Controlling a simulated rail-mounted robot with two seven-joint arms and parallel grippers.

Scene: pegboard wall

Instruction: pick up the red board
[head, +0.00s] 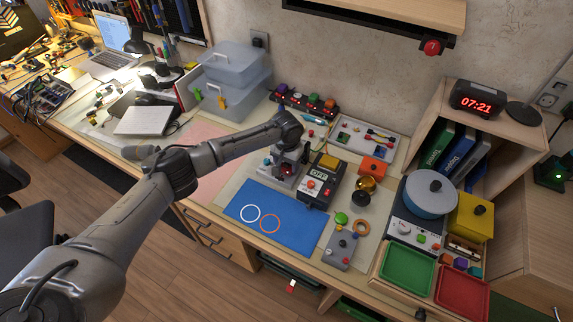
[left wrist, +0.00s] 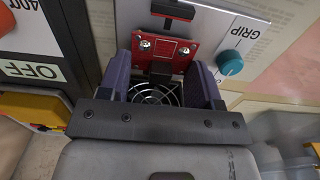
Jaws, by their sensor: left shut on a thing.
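The red board (left wrist: 180,48) shows in the left wrist view as a small red plate with two bright screws and a dark tab at its near edge. My left gripper (left wrist: 160,76) has its two dark purple fingers at either side of this near part and is shut on it. The board is at the grey device marked GRIP (left wrist: 225,28); I cannot tell whether it is clear of the device. In the head view my left gripper is over this device (head: 270,178), and the arm's end largely hides the board. My right gripper is not in view.
Close to the right of the device stands a dark box with a yellow top (head: 327,162). A blue mat (head: 285,232) with two rings lies in front, otherwise clear. A teal knob (left wrist: 229,62) sits beside the board. Further right are a pot (head: 430,188) and green and red trays (head: 408,268).

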